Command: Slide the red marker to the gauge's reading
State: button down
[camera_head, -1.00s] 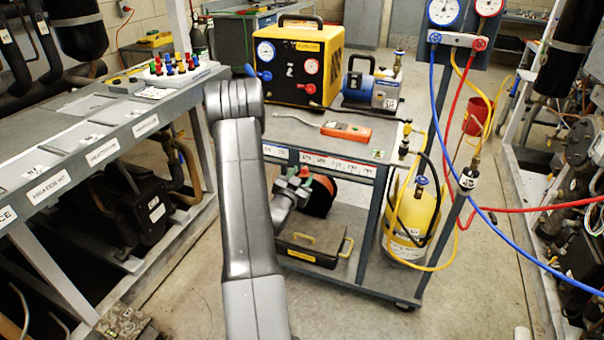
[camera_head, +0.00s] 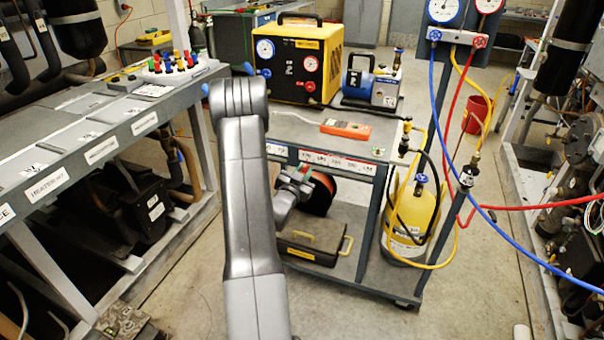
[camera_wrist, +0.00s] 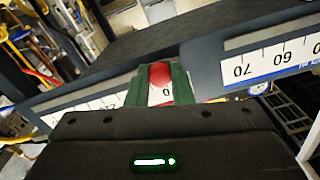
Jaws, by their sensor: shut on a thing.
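The red marker (camera_wrist: 160,74) is a small rounded knob between the green fingertips of my gripper (camera_wrist: 161,84) in the wrist view. The gripper is shut on it at the cart's front edge. A white scale strip (camera_wrist: 270,62) runs along that edge, with 70 and 60 readable right of the marker. A 0 shows just below the marker; its other digits are hidden. In the head view my gripper (camera_head: 308,177) is below the cart's top edge. Two dials, a blue-rimmed gauge (camera_head: 444,10) and a red-rimmed gauge (camera_head: 487,4), stand upper right; their needles are too small to read.
The cart top (camera_head: 300,132) carries an orange meter (camera_head: 346,129), a yellow recovery unit (camera_head: 298,62) and a blue pump (camera_head: 371,86). Blue, red and yellow hoses hang at the right. A yellow cylinder (camera_head: 412,218) stands on the cart's lower right. A grey bench (camera_head: 75,140) is at the left.

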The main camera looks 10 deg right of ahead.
jog(key=shift+s+d+b, duration=0.6)
jog(key=shift+d+b, duration=0.2)
jog(key=shift+d, duration=0.1)
jog(key=c, duration=1.3)
grip_release()
jog(key=shift+o, duration=0.2)
jog(key=v, duration=1.4)
jog(key=shift+b, duration=0.4)
